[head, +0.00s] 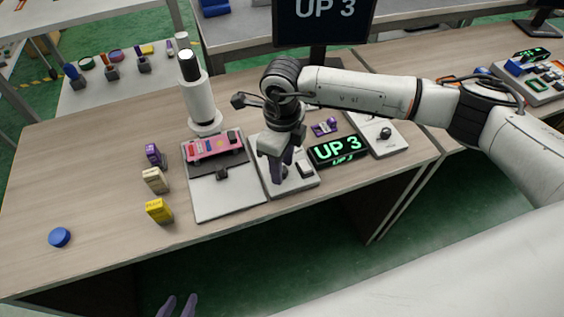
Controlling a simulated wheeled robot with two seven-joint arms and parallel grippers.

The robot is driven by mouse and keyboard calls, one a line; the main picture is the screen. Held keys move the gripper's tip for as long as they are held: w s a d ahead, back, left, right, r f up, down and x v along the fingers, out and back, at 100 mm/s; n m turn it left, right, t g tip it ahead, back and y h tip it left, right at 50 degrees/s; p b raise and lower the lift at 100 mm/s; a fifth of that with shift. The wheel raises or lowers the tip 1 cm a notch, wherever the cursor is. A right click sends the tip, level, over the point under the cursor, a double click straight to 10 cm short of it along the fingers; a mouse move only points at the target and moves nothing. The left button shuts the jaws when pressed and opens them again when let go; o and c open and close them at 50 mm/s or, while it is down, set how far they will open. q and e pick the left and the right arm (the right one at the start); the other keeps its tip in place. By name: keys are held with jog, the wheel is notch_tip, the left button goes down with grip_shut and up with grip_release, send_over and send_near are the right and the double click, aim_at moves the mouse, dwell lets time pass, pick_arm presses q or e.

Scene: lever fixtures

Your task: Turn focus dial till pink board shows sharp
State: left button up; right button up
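The pink board (213,145) lies on a grey plate (230,200) beside a white upright cylinder with a black top (198,95). My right gripper (280,174) points down over a light control panel (300,185), just right of the plate. Its purple fingers are at a small dark part that may be the focus dial. The gripper mostly hides that part, so I cannot tell whether the fingers grip it. A green-lit display (338,149) and the monitor (322,18) both read "UP 3". My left gripper (178,306) shows only its purple fingertips, apart and empty, at the bottom edge.
A purple box (154,155), a beige box (155,180), a yellow box (159,210) and a blue disc (60,237) stand on the left of the table. Another panel with a dark knob (385,132) is at right. The table's left part has free room.

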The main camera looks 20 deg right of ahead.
jog(key=shift+f, duration=0.1)
grip_shut()
dwell(0.3)
jog(key=m+b, duration=0.1)
jog(key=m, duration=0.5)
jog(key=shift+m+b, duration=0.3)
jog(key=shift+b, duration=0.05)
jog(key=m, duration=0.5)
jog(key=shift+m, duration=0.3)
jog(key=m, duration=0.5)
jog(key=shift+m, duration=0.4)
